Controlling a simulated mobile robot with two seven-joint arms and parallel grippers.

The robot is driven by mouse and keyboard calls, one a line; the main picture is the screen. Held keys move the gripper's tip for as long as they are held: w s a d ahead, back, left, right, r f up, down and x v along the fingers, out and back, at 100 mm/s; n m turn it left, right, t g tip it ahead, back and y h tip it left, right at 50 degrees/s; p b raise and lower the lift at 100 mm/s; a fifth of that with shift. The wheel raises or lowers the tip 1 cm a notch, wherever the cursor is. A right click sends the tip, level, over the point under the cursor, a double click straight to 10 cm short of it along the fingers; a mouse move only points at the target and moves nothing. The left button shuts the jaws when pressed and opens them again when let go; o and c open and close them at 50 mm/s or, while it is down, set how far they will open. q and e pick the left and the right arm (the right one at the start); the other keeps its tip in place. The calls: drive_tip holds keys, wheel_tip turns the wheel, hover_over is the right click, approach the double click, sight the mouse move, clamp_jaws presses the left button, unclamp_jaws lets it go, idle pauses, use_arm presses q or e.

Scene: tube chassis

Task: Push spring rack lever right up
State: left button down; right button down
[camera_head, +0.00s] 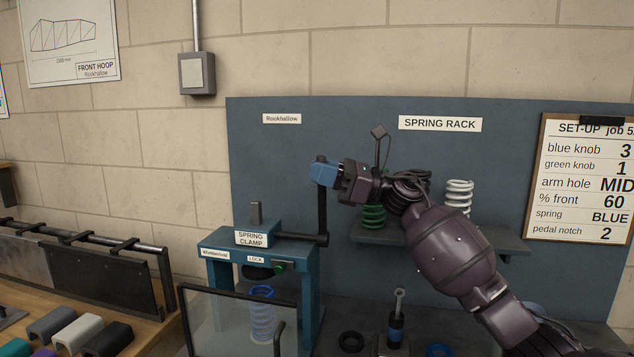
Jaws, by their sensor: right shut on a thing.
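The spring clamp (304,262) is a blue frame left of centre, below the spring rack sign (440,124). Its black lever (322,212) stands about upright from a pivot at the clamp's right side. My right gripper (327,174) comes in from the right and is shut on the top end of the lever. Blue parts at the fingertips hide that end. A blue spring (262,316) stands upright inside the clamp, behind a black-framed clear guard (228,302). My left gripper is not in view.
The rack shelf (485,243) behind my right arm holds a green spring (373,216), a white spring (459,192) and a partly hidden dark one. A damper (397,322) and black ring (351,341) are below. Coloured blocks (76,334) lie at lower left.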

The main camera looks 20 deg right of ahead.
drive_tip(key=shift+w+d+m+t, duration=0.45)
drive_tip(key=shift+w+m, duration=0.25)
drive_tip(key=shift+m, duration=0.25)
drive_tip(key=shift+w+d+m+t, duration=0.35)
drive_tip(key=shift+w+d+m, duration=0.3)
drive_tip(key=shift+m, duration=0.3)
drive_tip(key=shift+w+a+h, duration=0.1)
drive_tip(key=shift+h, duration=0.2)
drive_tip(key=c, duration=1.1)
unclamp_jaws()
drive_tip(key=shift+o, duration=0.2)
drive_tip(key=b+v, duration=0.1)
drive_tip(key=v, duration=1)
drive_tip(key=shift+a, duration=0.1)
